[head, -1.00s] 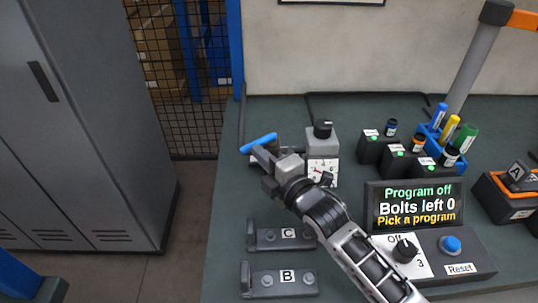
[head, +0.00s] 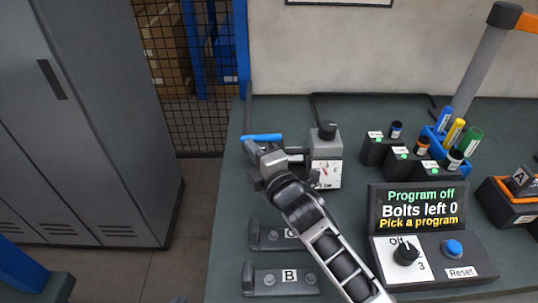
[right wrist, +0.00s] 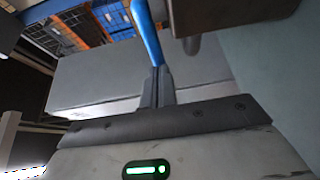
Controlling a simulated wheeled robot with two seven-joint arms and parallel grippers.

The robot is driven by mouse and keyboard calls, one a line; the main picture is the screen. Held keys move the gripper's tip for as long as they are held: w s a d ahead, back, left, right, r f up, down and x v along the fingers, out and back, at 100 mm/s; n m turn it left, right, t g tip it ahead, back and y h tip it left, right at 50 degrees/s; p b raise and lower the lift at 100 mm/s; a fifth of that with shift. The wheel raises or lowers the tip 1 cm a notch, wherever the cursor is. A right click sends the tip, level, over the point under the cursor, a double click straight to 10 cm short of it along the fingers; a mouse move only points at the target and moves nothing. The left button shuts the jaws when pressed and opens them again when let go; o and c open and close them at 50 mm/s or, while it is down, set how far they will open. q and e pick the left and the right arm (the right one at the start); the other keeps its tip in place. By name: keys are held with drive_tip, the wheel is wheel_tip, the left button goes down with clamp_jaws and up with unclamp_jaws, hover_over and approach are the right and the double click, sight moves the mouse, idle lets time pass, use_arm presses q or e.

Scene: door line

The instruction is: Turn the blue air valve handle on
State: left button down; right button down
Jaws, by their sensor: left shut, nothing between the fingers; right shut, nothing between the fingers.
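The blue air valve handle (head: 262,137) lies nearly level across the picture at the bench's left edge, left of a grey unit with a white dial (head: 326,172). My right gripper (head: 250,148) is shut and empty, its tips right at the handle's near side. In the right wrist view the blue handle (right wrist: 148,32) rises just beyond the shut fingertips (right wrist: 156,70); they seem to touch it. The valve body is mostly hidden by the gripper. Only a small dark tip of my left gripper (head: 178,299) shows at the bottom edge.
Holders C (head: 268,238) and B (head: 282,280) lie near the arm. A program panel (head: 416,207) reads "Program off". Black boxes (head: 380,151) and a marker rack (head: 437,146) stand right. A grey locker (head: 90,130) stands left, beyond a floor gap.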

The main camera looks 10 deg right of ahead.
drive_tip(key=shift+w+a, duration=0.15)
drive_tip(key=shift+w, duration=0.1)
idle(0.4)
drive_tip(key=shift+s, duration=0.1)
